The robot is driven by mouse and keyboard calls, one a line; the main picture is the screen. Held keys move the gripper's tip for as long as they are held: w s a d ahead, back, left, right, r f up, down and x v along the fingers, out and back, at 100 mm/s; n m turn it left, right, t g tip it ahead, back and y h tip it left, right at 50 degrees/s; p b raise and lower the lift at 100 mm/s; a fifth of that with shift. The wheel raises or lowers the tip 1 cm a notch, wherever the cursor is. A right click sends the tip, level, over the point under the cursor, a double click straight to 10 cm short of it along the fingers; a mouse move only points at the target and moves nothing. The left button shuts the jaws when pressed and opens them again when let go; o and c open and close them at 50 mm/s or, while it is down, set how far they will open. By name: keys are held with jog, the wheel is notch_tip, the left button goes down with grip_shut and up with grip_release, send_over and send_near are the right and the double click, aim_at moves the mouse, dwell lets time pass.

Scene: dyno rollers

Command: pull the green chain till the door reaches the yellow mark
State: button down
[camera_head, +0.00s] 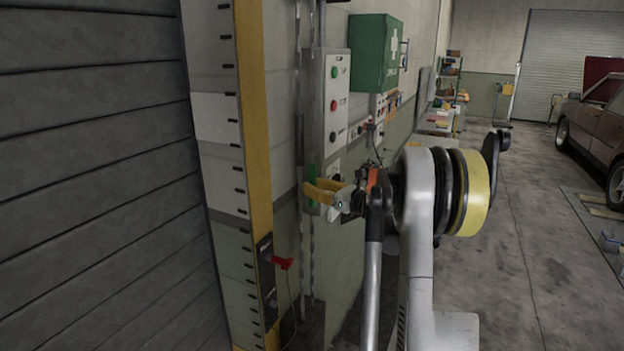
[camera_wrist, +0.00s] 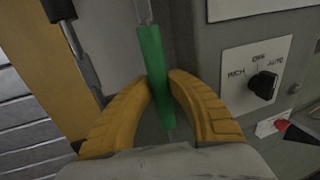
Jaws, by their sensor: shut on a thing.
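The green chain section (camera_head: 312,178) hangs beside the wall control box. My gripper (camera_head: 320,190) is shut on it, with its yellow fingers on either side. In the wrist view the green piece (camera_wrist: 152,60) runs slightly tilted between the two fingertips (camera_wrist: 162,82), and a metal chain continues above it. The grey slatted door (camera_head: 95,170) fills the left of the head view; its bottom edge is not in view. A scale with black ticks (camera_head: 225,170) runs beside a yellow vertical strip (camera_head: 253,120). I cannot pick out a separate yellow mark.
A control box with buttons (camera_head: 336,100) and a green first-aid cabinet (camera_head: 375,52) are on the wall. A selector knob (camera_wrist: 264,84) is close right of my gripper. A red handle (camera_head: 282,262) sticks out below. The floor at right (camera_head: 510,200) is open, with a car (camera_head: 600,130) beyond.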

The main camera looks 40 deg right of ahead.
aim_at(315, 204)
notch_tip(315, 204, down, 6)
jog(key=b, duration=0.2)
jog(key=shift+b, duration=0.4)
jog(key=c, duration=1.2)
grip_release()
jog(key=shift+c, duration=0.2)
jog(key=s+d, duration=0.2)
jog(key=s, duration=1)
